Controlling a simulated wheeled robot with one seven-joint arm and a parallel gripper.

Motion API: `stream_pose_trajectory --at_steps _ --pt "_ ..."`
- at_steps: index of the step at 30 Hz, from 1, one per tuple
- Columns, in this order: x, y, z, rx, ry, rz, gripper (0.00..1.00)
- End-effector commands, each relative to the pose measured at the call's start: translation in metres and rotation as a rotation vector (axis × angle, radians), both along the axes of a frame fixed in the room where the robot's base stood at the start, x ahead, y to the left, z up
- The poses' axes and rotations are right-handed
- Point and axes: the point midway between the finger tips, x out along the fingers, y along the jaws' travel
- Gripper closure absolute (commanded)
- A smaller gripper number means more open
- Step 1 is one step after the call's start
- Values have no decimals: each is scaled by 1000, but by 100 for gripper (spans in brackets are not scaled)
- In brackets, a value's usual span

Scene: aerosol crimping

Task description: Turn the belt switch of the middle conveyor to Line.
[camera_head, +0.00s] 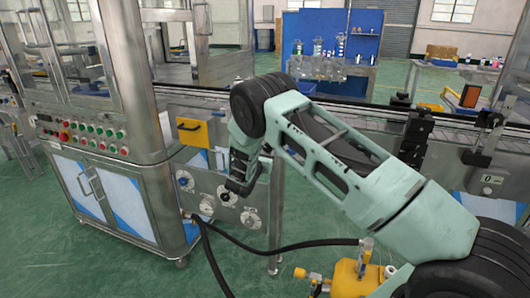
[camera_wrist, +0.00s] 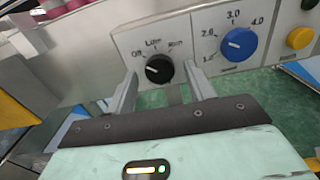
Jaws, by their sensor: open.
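The belt switch is a round black knob (camera_wrist: 159,69) on a pale panel in the wrist view. Labels Off, Line and Run are printed around its upper side. A short white mark on the knob points left, towards Off. My gripper (camera_wrist: 161,71) is open, with one finger on each side of the knob in the picture. I cannot tell whether the fingers touch it. In the head view my gripper (camera_head: 236,187) is in front of the conveyor's side panel, and the arm hides part of that panel. Which dial there is the switch cannot be told.
A blue dial (camera_wrist: 238,43) marked 1.0 to 4.0 and a yellow button (camera_wrist: 299,38) are right of the switch. A yellow box (camera_head: 201,131) juts from the machine above the panel. A control cabinet (camera_head: 88,137) stands left. A black hose (camera_head: 290,246) runs below my arm.

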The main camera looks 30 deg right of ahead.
Motion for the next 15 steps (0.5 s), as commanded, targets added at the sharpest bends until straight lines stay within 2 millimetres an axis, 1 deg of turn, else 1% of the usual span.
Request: stream_pose_trajectory --at_steps 6,7,8,9,11,12,15 --pt "0 0 0 0 0 0 46" --pt "0 0 0 0 0 0 49" --pt "0 0 0 0 0 0 57" --pt "0 0 0 0 0 0 69" --pt "0 0 0 0 0 0 85" --pt "0 0 0 0 0 0 91" --pt "0 0 0 1 -1 0 91"
